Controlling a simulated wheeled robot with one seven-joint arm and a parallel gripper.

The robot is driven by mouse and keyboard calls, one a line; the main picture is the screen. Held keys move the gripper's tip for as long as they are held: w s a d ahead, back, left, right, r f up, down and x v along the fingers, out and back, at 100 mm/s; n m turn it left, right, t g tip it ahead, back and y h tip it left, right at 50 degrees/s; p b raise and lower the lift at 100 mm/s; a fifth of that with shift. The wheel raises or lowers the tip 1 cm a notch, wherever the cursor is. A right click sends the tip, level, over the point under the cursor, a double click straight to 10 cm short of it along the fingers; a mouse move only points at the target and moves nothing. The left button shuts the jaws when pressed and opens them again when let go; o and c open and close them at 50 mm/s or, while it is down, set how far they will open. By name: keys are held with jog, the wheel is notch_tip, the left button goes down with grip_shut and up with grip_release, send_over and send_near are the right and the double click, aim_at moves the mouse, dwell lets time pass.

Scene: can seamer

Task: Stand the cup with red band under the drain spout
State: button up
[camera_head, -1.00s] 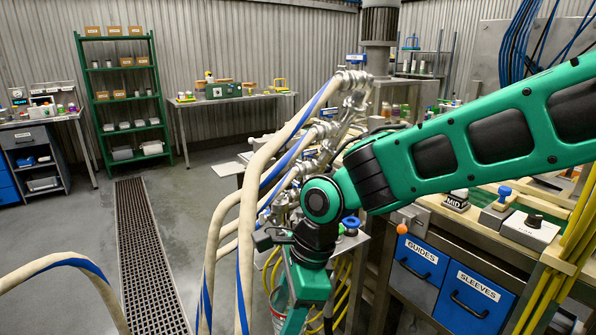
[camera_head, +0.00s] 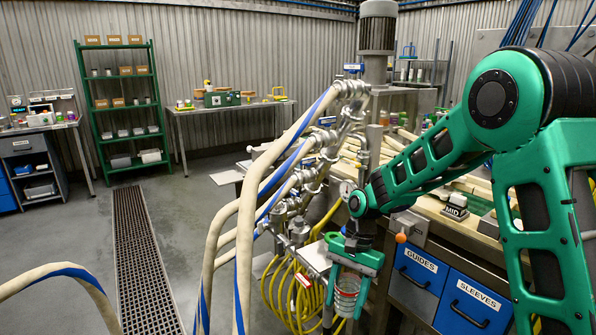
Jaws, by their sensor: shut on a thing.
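My gripper (camera_head: 346,299) points down in front of the steel bench, right of the pipework. Its green fingers are shut on a pale cup with reddish bands (camera_head: 346,292), which looks upright and held above the floor. The fingers cover parts of the cup's sides. Steel pipework with valves (camera_head: 298,228) stands to the left of my gripper and a little higher. I cannot tell which of its outlets is the drain spout.
Beige hoses with blue stripes (camera_head: 246,240) rise left of the pipework. A coiled yellow hose (camera_head: 287,292) hangs below it. The bench has blue drawers (camera_head: 420,276) right of my gripper. A floor grate (camera_head: 140,260) and clear floor lie at left.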

jog(key=w+d+f+n+h, duration=0.1)
jog(key=w+d+f+n, duration=0.1)
jog(key=d+f, duration=0.3)
jog(key=w+d+f+n+h, duration=0.1)
jog(key=w+d+f+n, duration=0.2)
jog(key=d, duration=0.9)
notch_tip(320, 180, down, 2)
jog(key=shift+w+d+f+n+g, duration=0.2)
jog(key=shift+d+n+g, duration=0.1)
jog(key=shift+n, duration=0.8)
